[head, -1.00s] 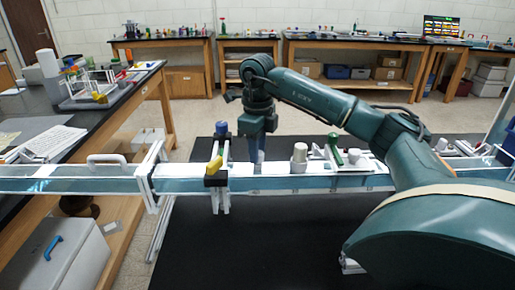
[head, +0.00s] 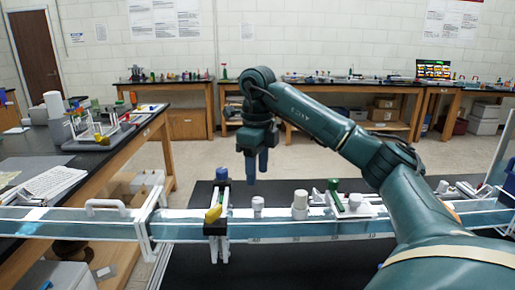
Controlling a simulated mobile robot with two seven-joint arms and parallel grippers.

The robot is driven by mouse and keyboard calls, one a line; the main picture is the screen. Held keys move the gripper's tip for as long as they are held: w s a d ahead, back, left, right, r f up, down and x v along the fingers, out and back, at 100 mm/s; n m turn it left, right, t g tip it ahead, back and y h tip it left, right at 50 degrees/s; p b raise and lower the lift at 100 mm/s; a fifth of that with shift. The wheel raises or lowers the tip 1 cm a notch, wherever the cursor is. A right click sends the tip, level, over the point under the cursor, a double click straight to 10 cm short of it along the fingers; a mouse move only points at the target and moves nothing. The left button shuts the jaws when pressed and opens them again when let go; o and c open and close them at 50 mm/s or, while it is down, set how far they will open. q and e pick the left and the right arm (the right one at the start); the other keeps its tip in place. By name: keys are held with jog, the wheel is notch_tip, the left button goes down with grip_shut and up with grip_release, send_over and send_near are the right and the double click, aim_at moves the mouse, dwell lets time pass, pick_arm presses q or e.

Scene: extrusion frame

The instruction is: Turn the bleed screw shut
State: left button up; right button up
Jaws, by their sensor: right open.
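A pale blue extrusion rail (head: 375,228) runs across the front. On it stand a small white knob (head: 258,204), a taller pale cap (head: 300,204), a green-handled valve (head: 334,194) and a yellow lever (head: 213,214) in a black clamp. A blue-topped post (head: 222,174) stands behind the clamp. No label shows; the small white knob may be the bleed screw, but I cannot tell how far it is turned. My right gripper (head: 257,178) points down, open and empty, above the small white knob and apart from it. My left gripper is out of view.
A side bench (head: 110,150) at left holds a keyboard (head: 55,185) and a rack. A white bow handle (head: 105,204) stands on the rail's left part. The dark table (head: 290,268) in front of the rail is mostly bare. Benches line the back wall.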

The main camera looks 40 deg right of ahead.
notch_tip(320, 180, up, 5)
jog(key=shift+r+p, duration=0.15)
jog(key=shift+p, duration=0.7)
